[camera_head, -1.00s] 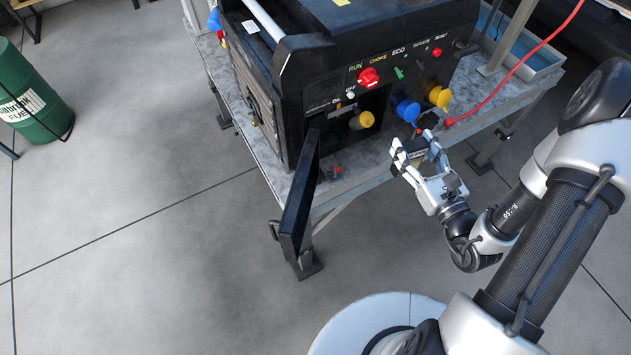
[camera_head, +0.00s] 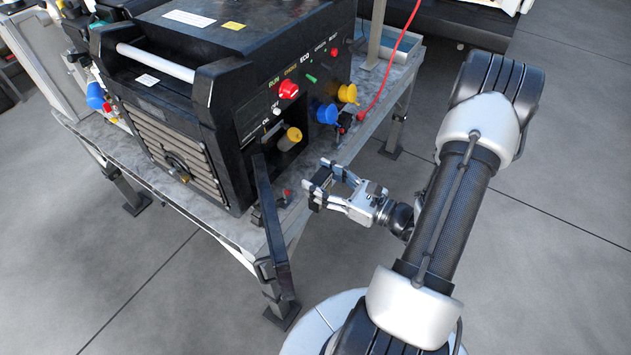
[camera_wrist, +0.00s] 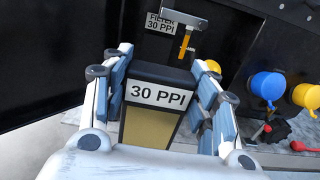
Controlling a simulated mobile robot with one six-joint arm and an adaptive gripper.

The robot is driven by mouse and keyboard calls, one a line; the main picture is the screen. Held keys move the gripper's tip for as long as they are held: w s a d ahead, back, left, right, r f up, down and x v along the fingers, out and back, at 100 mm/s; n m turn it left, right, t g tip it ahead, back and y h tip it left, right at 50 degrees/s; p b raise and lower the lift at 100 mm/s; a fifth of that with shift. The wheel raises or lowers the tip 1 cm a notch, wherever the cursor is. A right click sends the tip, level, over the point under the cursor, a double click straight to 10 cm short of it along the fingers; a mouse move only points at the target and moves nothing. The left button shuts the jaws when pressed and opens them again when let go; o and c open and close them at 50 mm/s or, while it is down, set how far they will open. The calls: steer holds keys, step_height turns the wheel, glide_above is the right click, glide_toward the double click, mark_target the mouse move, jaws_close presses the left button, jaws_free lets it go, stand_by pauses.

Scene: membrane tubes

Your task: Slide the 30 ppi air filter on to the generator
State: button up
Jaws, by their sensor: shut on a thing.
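In the wrist view my gripper (camera_wrist: 160,105) is shut on the 30 ppi air filter (camera_wrist: 155,126), a dark-framed block with a tan face and a white "30 PPI" label. The generator (camera_head: 230,110) stands on a table in the head view, black with a control panel. In the head view my gripper (camera_head: 331,184) is in front of the generator's panel side, apart from it, and the filter (camera_head: 321,179) shows small between the fingers. The wrist view shows a "FILTER 30 PPI" label (camera_wrist: 160,22) inside the dark opening, beside an orange-handled part (camera_wrist: 187,40).
An open black door (camera_head: 271,225) sticks out from the generator's front, left of my gripper. Blue (camera_head: 327,114) and yellow (camera_head: 347,93) caps project from the panel. A red cable (camera_head: 390,70) runs to the table (camera_head: 215,225).

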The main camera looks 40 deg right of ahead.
steer(key=shift+s, duration=0.2)
glide_toward(250, 147)
steer(key=shift+b+x, duration=0.45)
steer(key=shift+x, duration=3.15)
steer(key=shift+w, duration=0.1)
steer(key=o, duration=1.1)
steer(key=shift+w, duration=0.15)
steer(key=shift+f, duration=0.1)
